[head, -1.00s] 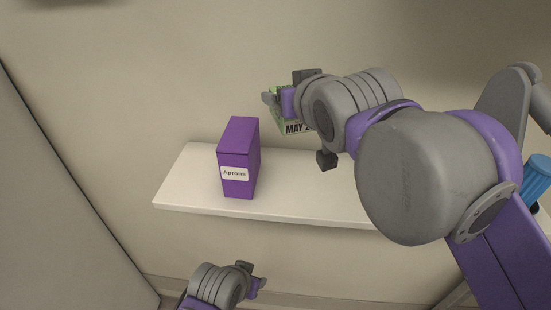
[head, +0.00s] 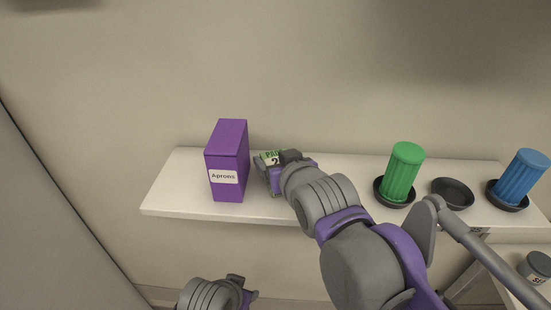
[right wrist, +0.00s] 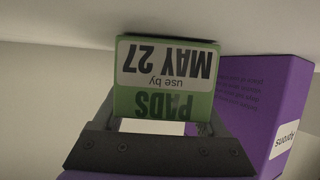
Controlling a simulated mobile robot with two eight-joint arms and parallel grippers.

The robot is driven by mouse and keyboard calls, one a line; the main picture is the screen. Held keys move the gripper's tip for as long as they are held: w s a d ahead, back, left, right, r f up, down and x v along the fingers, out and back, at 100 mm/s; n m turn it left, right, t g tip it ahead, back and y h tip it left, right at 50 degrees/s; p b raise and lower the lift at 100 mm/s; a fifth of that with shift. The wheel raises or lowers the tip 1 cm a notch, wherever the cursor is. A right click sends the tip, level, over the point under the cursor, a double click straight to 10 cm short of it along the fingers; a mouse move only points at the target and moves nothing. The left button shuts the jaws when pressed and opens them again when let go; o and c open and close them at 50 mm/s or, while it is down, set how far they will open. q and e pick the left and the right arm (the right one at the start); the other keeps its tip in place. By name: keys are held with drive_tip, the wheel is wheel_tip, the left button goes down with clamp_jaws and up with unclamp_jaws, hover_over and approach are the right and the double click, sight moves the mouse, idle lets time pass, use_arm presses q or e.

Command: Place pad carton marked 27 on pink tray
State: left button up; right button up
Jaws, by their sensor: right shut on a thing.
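The green pad carton (head: 271,157) with a white label is between the jaws of my right gripper (head: 275,168), above or at the white shelf. I cannot tell whether it touches the shelf. In the right wrist view the carton (right wrist: 165,75) appears upside down and reads "PADS, use by MAY 27". My right gripper (right wrist: 160,140) is shut on it there. My left gripper (head: 244,288) is low at the bottom of the head view, below the shelf, and its jaw state is unclear. No pink tray shows.
A purple Aprons box (head: 228,160) stands on the white shelf (head: 180,185), just left of the carton. A green ribbed cup (head: 403,170), an empty dark dish (head: 452,193) and a blue ribbed cup (head: 521,176) stand to the right. A grey jar (head: 536,266) is at lower right.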

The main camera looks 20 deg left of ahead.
drive_tip(key=shift+f, duration=0.1)
drive_tip(key=o, duration=1.3)
